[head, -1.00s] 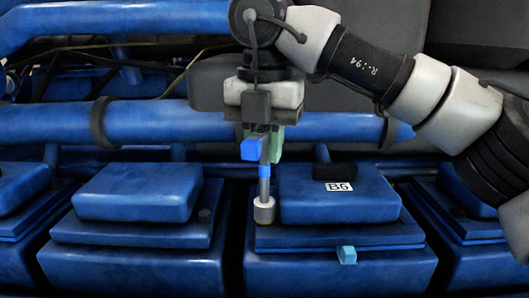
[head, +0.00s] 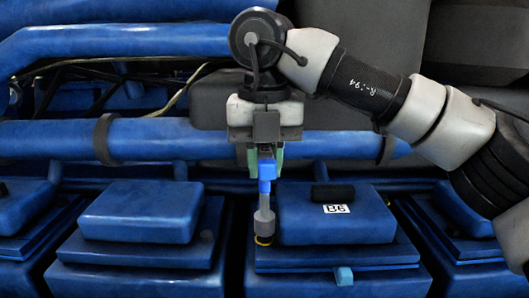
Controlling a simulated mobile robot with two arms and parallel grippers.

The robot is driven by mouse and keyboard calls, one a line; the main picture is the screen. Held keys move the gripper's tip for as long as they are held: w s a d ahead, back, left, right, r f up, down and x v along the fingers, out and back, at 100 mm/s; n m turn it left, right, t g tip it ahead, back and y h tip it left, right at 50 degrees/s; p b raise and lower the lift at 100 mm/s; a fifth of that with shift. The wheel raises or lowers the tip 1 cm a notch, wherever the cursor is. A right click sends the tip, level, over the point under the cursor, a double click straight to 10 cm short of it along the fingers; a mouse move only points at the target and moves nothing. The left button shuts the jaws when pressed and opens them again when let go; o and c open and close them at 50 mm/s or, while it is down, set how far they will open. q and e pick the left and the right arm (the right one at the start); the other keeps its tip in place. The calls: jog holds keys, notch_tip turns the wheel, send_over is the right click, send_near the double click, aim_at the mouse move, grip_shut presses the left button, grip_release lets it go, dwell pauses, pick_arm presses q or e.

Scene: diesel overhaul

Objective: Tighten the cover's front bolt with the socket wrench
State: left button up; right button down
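My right gripper (head: 265,153), with greenish fingers, is shut on the socket wrench (head: 266,170) over the left side of the cover marked B6. The wrench has a blue section and a grey socket (head: 265,226) and hangs about upright. The socket is directly above a yellow ring (head: 263,240) at the left edge of the blue cover (head: 290,220). The bolt itself is hidden by the socket, and I cannot tell whether the socket touches it. My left gripper is not in view.
A dark block (head: 333,192) lies on top of the cover. A light-blue piece (head: 344,275) sticks out at its front edge. A similar blue cover (head: 140,212) stands to the left across a narrow dark gap. Thick blue pipes (head: 160,138) run behind.

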jog(key=n, duration=0.1)
jog(key=n+p, duration=0.1)
jog(key=n, duration=0.1)
jog(key=shift+r+n+p, duration=0.2)
jog(key=shift+n+p, duration=0.1)
jog(key=n+p, duration=0.1)
jog(key=n, duration=0.3)
jog(key=shift+p, duration=0.35)
jog(key=n+p, duration=0.1)
jog(key=n, duration=0.3)
jog(key=n+p, duration=0.1)
jog(key=n, duration=0.3)
jog(key=shift+s+f+p, duration=0.1)
jog(key=shift+p, duration=0.2)
jog(key=n, duration=0.3)
jog(key=shift+n+p, duration=0.3)
jog(key=shift+p, duration=0.05)
jog(key=n, duration=0.4)
jog(key=shift+p, duration=0.4)
jog(key=n+p, duration=0.1)
jog(key=n, duration=0.5)
jog(key=shift+n, duration=0.3)
jog(key=shift+f, duration=0.2)
